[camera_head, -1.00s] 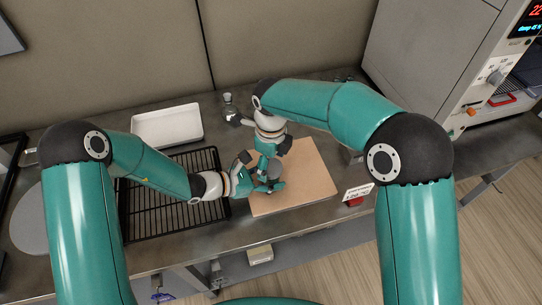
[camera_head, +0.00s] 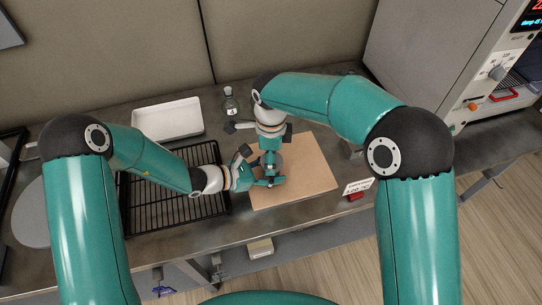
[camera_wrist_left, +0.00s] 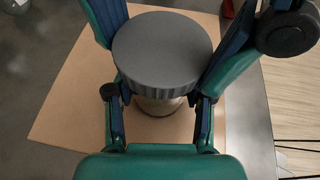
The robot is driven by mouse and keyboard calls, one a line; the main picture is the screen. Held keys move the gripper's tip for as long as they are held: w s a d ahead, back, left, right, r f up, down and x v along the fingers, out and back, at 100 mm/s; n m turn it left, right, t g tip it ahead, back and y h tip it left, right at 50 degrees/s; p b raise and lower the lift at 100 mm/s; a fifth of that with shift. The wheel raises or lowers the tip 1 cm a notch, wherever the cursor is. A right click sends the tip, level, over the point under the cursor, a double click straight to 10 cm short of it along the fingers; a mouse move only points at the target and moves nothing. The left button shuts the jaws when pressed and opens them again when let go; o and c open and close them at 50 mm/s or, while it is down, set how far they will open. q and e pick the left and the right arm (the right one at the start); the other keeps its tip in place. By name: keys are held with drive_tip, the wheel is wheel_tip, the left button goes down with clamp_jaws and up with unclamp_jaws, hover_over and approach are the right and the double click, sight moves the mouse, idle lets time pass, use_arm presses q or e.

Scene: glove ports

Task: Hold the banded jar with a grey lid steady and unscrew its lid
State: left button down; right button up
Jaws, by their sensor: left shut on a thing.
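The banded jar (camera_wrist_left: 160,106) stands upright over the tan board, its wide grey ribbed lid (camera_wrist_left: 162,48) on top in the left wrist view. My left gripper (camera_wrist_left: 160,118) is shut on the jar body below the lid; in the head view it (camera_head: 268,178) reaches in from the left. My right gripper (camera_head: 270,158) is above the jar, pointing down. In the left wrist view, its teal and blue fingers are on both sides of the lid. Whether they press on it is unclear. Most of the jar is hidden in the head view.
The tan board (camera_head: 310,180) lies on the grey bench. A black wire rack (camera_head: 140,215) is under my left arm, with a white tray (camera_head: 168,122) behind it. A small bottle (camera_head: 231,103) stands behind the right gripper. A sign (camera_head: 358,187) stands at the front edge.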

use_arm(q)
drive_tip(key=shift+s, duration=0.25)
use_arm(e)
drive_tip(key=n, duration=0.6)
drive_tip(key=shift+w+d+n, duration=0.1)
drive_tip(key=shift+w+n, duration=0.1)
drive_tip(key=shift+n, duration=0.2)
use_arm(q)
drive_tip(key=shift+d, duration=0.1)
use_arm(e)
drive_tip(key=n, duration=0.6)
drive_tip(key=shift+n, duration=0.3)
drive_tip(key=n, duration=0.6)
drive_tip(key=shift+s+n, duration=0.15)
drive_tip(key=shift+n, duration=0.15)
drive_tip(key=n, duration=0.8)
drive_tip(key=shift+s+n, duration=0.1)
drive_tip(key=shift+n, duration=0.2)
drive_tip(key=n, duration=0.6)
drive_tip(key=shift+n, duration=0.3)
drive_tip(key=n, duration=0.8)
drive_tip(key=shift+n, duration=0.3)
use_arm(q)
drive_tip(key=shift+w, duration=0.1)
use_arm(e)
drive_tip(key=n, duration=0.4)
drive_tip(key=shift+d+n, duration=0.1)
drive_tip(key=shift+n, duration=0.3)
